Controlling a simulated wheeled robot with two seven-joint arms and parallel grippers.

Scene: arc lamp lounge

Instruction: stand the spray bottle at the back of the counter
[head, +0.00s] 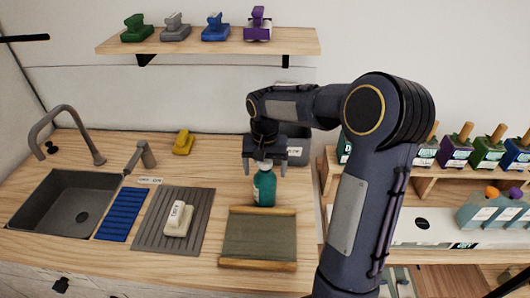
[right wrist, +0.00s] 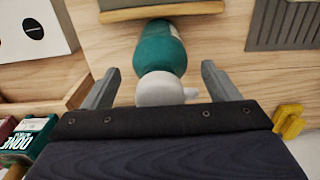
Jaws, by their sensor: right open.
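The spray bottle (head: 264,187) is teal with a pale grey-white head. It stands upright on the wooden counter (head: 215,178), just behind a grey-green board with wooden end bars (head: 260,238). My right gripper (head: 264,170) is above it, pointing down, with its fingers on either side of the bottle's head. In the right wrist view the spray bottle (right wrist: 160,50) shows between the two open fingers (right wrist: 157,88), with gaps on both sides. The arm hides part of the counter's back. My left gripper is not in view.
A dark grey bin (head: 298,150) stands at the back, right behind my gripper. A yellow object (head: 183,142) lies at the back left. A shelf (head: 210,42) hangs above.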

